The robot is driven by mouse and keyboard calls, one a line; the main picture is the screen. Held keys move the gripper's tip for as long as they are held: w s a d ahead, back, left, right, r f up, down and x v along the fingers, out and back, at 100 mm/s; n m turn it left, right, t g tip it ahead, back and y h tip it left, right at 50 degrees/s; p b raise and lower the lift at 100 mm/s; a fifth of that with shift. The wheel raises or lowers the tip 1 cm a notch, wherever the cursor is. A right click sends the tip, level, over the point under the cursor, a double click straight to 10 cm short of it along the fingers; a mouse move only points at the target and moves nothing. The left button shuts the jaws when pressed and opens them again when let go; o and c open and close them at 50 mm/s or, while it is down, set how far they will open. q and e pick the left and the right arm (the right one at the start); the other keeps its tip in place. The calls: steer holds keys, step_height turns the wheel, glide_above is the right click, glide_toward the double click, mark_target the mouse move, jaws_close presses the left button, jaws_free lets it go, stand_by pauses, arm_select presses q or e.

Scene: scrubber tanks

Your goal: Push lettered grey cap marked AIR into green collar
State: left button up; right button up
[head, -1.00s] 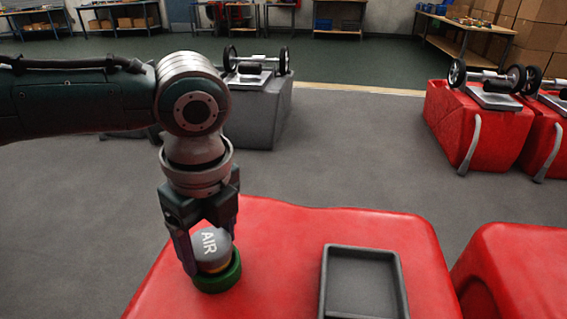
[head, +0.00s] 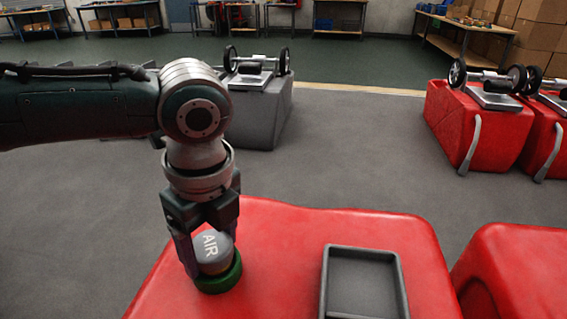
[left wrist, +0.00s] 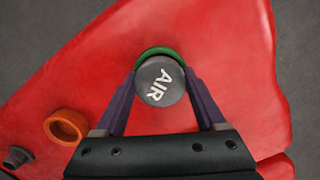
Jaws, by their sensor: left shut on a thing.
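The grey cap (head: 211,244) bears white AIR letters, and its face also shows in the left wrist view (left wrist: 160,82). My left gripper (head: 211,258) is shut on the cap, with one finger on each side of it. The green collar (head: 221,285) sits on the red tank top under the cap; its far rim shows past the cap in the left wrist view (left wrist: 155,51). A tan band shows below the cap's grey top, just above the collar rim. How deep the cap sits in the collar is hidden. My right gripper is not in view.
A grey tray (head: 325,283) lies on the red tank (head: 285,230) to the right of the collar. In the left wrist view, an orange collar (left wrist: 66,127) and a small dark grey part (left wrist: 16,157) are at lower left. Another red tank (head: 510,270) stands at right.

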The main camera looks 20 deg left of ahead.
arm_select(q)
steer(key=o, duration=1)
steer(key=shift+a+f, duration=0.1)
steer(key=shift+f, duration=0.05)
steer(key=shift+c, duration=0.2)
steer(key=o, duration=0.3)
steer(key=shift+w, duration=0.1)
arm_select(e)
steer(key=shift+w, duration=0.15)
arm_select(q)
steer(key=shift+c, duration=0.7)
steer(key=shift+o, duration=0.8)
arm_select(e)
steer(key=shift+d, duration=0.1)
